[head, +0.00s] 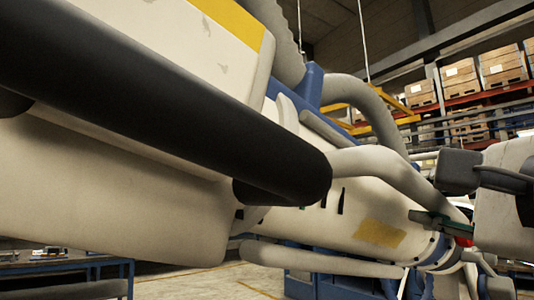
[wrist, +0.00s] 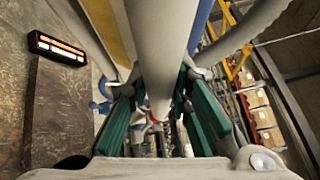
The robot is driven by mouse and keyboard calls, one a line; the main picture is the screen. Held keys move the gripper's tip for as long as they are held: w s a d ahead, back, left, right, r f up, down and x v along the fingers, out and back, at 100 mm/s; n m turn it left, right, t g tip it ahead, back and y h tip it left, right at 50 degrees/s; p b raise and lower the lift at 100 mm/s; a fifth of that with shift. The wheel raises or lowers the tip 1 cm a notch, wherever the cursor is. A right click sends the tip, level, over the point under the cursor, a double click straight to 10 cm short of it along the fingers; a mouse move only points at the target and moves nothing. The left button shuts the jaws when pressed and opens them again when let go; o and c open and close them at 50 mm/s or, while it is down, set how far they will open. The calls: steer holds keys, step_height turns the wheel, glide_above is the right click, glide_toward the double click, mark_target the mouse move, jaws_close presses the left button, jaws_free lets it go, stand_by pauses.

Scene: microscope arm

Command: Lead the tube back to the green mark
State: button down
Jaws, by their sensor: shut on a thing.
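A pale grey tube (head: 385,165) bends out from behind a black cylinder and runs down right to my gripper (head: 440,222). In the wrist view the tube (wrist: 160,45) comes from the top and passes between the green-padded fingers of my gripper (wrist: 160,78). The fingers are shut on it, one on each side. The gripper is small in the head view, at the right side of the large white body. I cannot make out a green mark apart from the green finger pads.
The large white body (head: 330,215) with a yellow patch (head: 380,233) fills the middle. The black cylinder (head: 170,110) crosses the near left. Another thick grey hose (head: 375,112) arches above. Shelves with boxes (head: 460,80) stand behind. A lit panel (wrist: 57,47) is on the left.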

stand_by(0.4)
steer(key=shift+s+a+r+p, duration=0.15)
steer(key=shift+s+a+p, duration=0.25)
steer(key=shift+s+a, duration=0.15)
steer(key=shift+a, duration=0.05)
steer(key=shift+s+a+r+p, duration=0.1)
steer(key=shift+s+a+p, duration=0.15)
steer(key=shift+p, duration=0.15)
stand_by(0.4)
steer(key=c, duration=0.6)
jaws_free()
steer(key=shift+c, duration=0.2)
steer(key=shift+s, duration=0.1)
